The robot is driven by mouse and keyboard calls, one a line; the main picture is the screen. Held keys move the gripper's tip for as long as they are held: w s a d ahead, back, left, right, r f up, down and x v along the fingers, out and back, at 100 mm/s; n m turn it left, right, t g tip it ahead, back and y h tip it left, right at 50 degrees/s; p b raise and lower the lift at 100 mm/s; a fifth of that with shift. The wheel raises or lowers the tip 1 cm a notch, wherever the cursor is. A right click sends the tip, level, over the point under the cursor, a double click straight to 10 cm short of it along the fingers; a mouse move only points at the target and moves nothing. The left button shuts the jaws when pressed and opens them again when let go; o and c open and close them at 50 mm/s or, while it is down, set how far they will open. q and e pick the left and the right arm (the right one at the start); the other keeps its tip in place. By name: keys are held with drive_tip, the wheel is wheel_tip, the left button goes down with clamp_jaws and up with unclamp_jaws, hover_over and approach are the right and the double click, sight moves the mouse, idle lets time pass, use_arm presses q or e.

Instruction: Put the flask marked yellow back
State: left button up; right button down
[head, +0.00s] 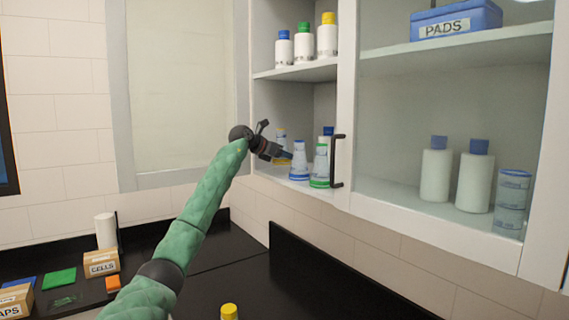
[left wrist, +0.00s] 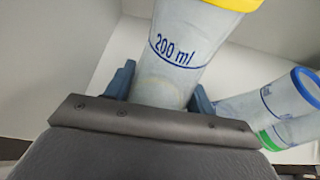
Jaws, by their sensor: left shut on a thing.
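The flask marked yellow (left wrist: 175,62) fills the middle of the left wrist view, with a yellow band at its wide end and "200 ml" on its side. My left gripper (left wrist: 160,92) is shut on its narrower part. In the head view my left gripper (head: 285,154) reaches into the open cabinet's lower shelf and mostly hides that flask. A flask with a blue base (head: 299,162) and one with a green base (head: 319,168) stand just right of it. I cannot tell whether the held flask touches the shelf. My right gripper is out of view.
The upper shelf (head: 300,72) holds bottles with blue, green and yellow caps. A black door handle (head: 337,160) stands close right of the flasks. Glass covers the right cabinet section. A yellow-capped thing (head: 229,312) and a CELLS box (head: 101,263) are on the dark counter below.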

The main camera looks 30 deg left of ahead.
sight(284, 164)
use_arm(q)
wheel_tip(284, 164, down, 2)
drive_tip(key=shift+f+p, duration=0.25)
drive_tip(key=shift+p, duration=0.5)
drive_tip(key=shift+f, duration=0.4)
drive_tip(key=shift+f, duration=0.1)
drive_tip(key=o, duration=1)
